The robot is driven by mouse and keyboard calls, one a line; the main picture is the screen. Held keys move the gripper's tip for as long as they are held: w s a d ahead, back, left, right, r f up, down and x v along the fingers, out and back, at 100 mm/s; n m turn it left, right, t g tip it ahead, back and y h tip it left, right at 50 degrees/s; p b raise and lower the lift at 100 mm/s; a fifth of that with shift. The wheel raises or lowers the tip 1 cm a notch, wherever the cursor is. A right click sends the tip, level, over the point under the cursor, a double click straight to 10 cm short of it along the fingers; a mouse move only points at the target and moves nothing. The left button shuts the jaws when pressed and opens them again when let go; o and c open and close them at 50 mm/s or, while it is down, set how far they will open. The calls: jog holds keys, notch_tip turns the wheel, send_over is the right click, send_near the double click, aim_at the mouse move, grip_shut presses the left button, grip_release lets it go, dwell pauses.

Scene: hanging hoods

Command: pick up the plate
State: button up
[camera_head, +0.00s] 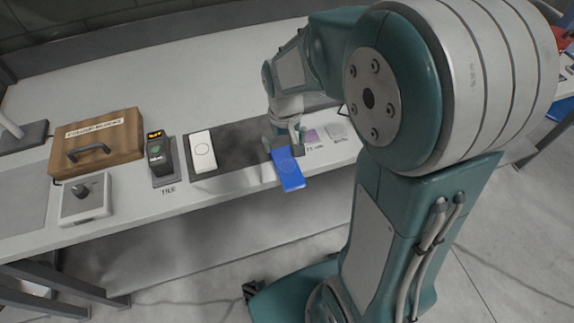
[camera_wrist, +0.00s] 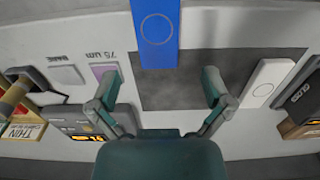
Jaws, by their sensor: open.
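A blue plate (camera_head: 289,172) with a thin ring mark lies at the front edge of the bench, its near end seeming to reach past the edge. In the wrist view the blue plate (camera_wrist: 157,35) is at the top centre, just ahead of the gap between my fingers. My gripper (camera_head: 286,146) is over the plate's far end. In the wrist view my gripper (camera_wrist: 160,80) is open, with one finger on each side and nothing between them. I cannot tell its exact height above the plate.
Further left are a handheld gauge (camera_head: 159,158), a wooden case (camera_head: 97,143) and a box with a knob (camera_head: 86,199). Small labelled squares lie right of my gripper.

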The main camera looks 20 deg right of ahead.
aim_at(287, 166)
jog(key=f, duration=0.8)
jog(key=shift+s+d+f, duration=0.15)
jog(key=shift+s+f, duration=0.05)
jog(key=shift+c, duration=0.3)
jog(key=c, duration=1)
